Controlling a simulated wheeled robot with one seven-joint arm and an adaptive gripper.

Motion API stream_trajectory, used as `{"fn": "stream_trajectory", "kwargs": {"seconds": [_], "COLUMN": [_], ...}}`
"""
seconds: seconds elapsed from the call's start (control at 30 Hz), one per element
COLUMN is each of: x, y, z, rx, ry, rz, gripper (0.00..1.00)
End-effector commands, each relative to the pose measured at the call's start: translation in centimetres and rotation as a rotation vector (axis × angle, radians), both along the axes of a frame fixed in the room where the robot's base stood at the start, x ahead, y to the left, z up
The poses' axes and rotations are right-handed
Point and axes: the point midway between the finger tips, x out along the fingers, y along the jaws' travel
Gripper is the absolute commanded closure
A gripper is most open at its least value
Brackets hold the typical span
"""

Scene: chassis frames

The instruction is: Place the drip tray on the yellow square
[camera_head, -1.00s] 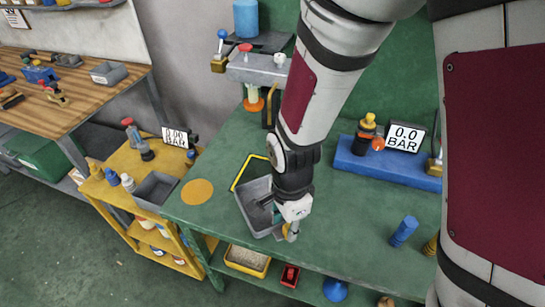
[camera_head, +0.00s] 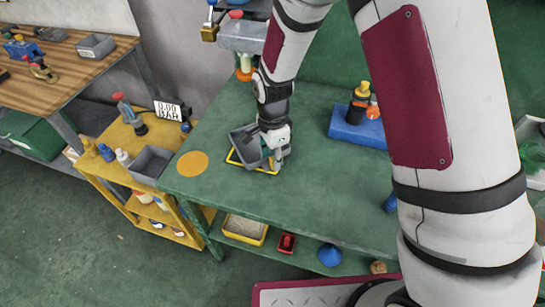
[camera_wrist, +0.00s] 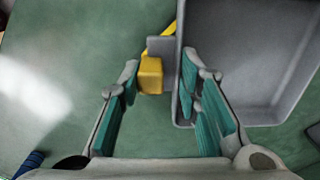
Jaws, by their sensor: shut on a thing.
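The drip tray (camera_head: 241,139) is a grey open tray. In the head view it is tilted over the yellow square (camera_head: 256,170), a yellow outline on the green bench. The tray covers part of the outline, and I cannot tell whether its lower edge touches the bench. My gripper (camera_head: 273,160) is at the tray's right side, shut on its handle. In the wrist view, the tray (camera_wrist: 250,60) is at the right, and its yellow handle end (camera_wrist: 150,75) lies between the fingers of my gripper (camera_wrist: 156,85).
A flat orange disc (camera_head: 193,164) lies left of the square on the green bench (camera_head: 320,200). A yellow cart with a grey bin (camera_head: 151,163) stands further left. A blue block fixture (camera_head: 357,128) stands at the back right. The bench right of the square is clear.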

Motion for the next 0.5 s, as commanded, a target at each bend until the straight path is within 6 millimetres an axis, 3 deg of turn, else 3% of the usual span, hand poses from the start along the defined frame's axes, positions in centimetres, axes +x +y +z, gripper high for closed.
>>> {"fn": "stream_trajectory", "kwargs": {"seconds": [0.4, 0.43, 0.5], "x": [0.02, 0.01, 0.0], "y": [0.05, 0.05, 0.04], "z": [-0.88, -0.84, -0.81], "rx": [0.0, 0.0, 0.0], "ry": [-0.001, -0.001, -0.001], "rz": [0.0, 0.0, 0.0], "gripper": [1.0, 0.62, 0.49]}}
